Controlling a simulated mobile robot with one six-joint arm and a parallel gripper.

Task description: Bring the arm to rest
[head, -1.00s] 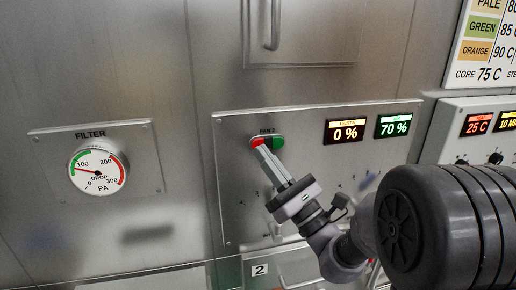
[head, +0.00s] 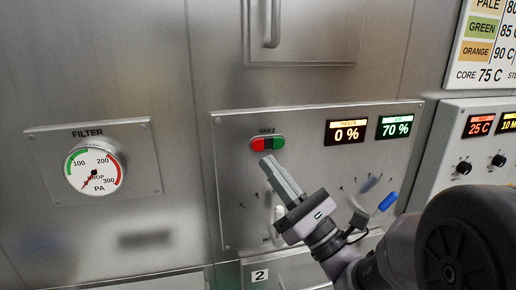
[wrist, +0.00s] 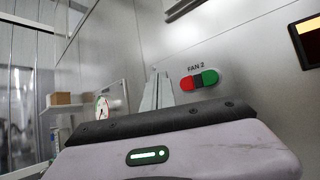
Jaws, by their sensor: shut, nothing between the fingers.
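My gripper (head: 269,162) is shut and empty in the head view, its fingertips just below the FAN 2 switch and apart from it. The switch has a red button (head: 258,145) on the left and a green button (head: 279,143) on the right. In the wrist view my gripper (wrist: 158,78) points up along the panel, left of the red button (wrist: 187,83) and green button (wrist: 209,77). My arm reaches in from the lower right of the head view and partly hides the panel's lower part.
The FILTER gauge (head: 94,170) on the left has its needle low, near the bottom of the dial. A blue handle (head: 388,201) shows beside my arm. A door handle (head: 272,24) is above. The wall between gauge and panel is clear.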

